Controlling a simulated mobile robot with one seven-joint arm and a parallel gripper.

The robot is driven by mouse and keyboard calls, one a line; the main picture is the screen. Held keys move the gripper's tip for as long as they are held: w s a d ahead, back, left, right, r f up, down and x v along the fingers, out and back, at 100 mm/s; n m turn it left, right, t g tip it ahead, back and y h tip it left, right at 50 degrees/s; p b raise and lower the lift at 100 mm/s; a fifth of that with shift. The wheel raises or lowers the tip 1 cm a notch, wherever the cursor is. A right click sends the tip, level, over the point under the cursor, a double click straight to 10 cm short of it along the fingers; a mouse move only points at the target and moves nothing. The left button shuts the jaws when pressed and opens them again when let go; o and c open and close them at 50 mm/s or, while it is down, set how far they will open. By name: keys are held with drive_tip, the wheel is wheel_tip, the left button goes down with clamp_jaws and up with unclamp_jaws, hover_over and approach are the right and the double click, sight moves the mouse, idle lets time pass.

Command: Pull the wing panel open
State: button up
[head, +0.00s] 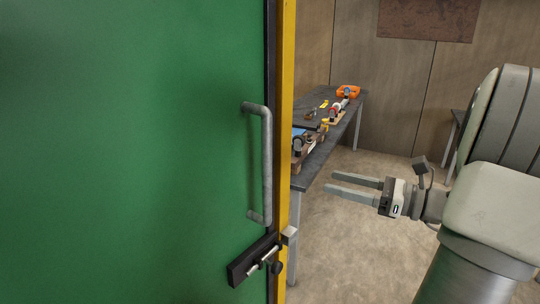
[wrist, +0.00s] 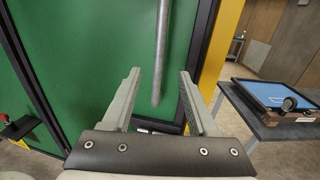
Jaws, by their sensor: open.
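The wing panel (head: 130,150) is a large green sheet with a dark edge, filling the left of the head view. It also shows in the wrist view (wrist: 105,40). It stands against a yellow post (head: 285,130), with no clear gap visible. Its grey upright bar handle (head: 267,165) is near the right edge; the handle's lower end shows in the wrist view (wrist: 161,50). My gripper (head: 328,182) is open and empty, to the right of the handle in the head view. In the wrist view the handle appears between the fingers, beyond their tips, not touched.
A black bolt latch (head: 255,262) sits below the handle; I cannot tell whether its bolt is engaged. A dark workbench (head: 340,130) with tools stands behind the post. A blue-faced tray (wrist: 272,94) lies on it. The floor (head: 350,235) around my gripper is clear.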

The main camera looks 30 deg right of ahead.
sight(267, 165)
drive_tip(key=p+x, duration=0.1)
drive_tip(key=x, duration=1.6)
drive_tip(key=shift+w+a, duration=0.1)
drive_tip(key=shift+a, duration=0.1)
clamp_jaws()
idle(0.7)
